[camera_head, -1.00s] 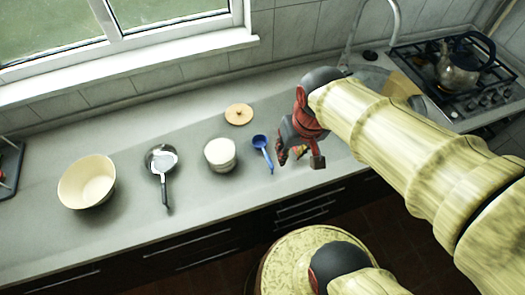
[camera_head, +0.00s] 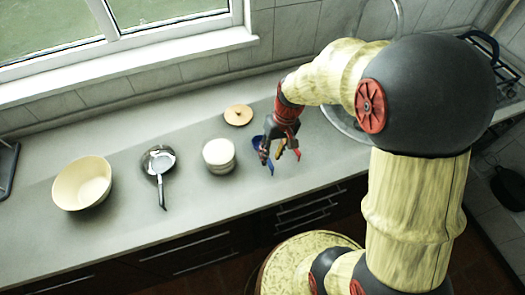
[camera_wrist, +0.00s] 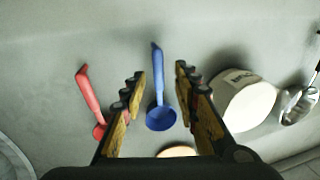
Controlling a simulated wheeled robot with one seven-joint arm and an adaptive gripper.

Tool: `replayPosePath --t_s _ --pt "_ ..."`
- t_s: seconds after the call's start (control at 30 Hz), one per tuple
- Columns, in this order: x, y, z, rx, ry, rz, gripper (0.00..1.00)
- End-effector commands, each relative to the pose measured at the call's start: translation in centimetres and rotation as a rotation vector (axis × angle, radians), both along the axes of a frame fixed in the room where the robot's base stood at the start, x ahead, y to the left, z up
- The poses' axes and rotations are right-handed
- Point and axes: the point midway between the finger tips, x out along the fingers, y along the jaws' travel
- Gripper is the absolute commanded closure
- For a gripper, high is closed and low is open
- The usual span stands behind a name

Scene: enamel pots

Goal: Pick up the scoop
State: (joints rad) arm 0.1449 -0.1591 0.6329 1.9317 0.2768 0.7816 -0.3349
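A blue scoop (camera_wrist: 161,118) lies on the counter. In the wrist view it shows between my gripper's two fingers, its round bowl toward the palm side and its handle running up the picture. A red utensil (camera_wrist: 88,92) of similar shape lies left of the fingers in the wrist view.
A white pot (camera_head: 219,155) stands left of my gripper. A wooden lid (camera_head: 238,115) lies behind it. A small pan (camera_head: 159,161) and a cream bowl (camera_head: 82,184) are farther left. A sink (camera_head: 343,122) is to the right. The counter's front is clear.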

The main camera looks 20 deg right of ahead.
Motion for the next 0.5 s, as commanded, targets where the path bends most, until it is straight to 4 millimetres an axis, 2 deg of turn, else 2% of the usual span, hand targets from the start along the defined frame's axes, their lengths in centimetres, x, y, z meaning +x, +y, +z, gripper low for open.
replayPosePath --t_s 0.3,0.5 --pt "0.2 0.6 -4.3 0.001 0.002 -0.001 0.69" --pt "0.2 0.7 -4.6 0.000 -0.001 -0.001 0.69"
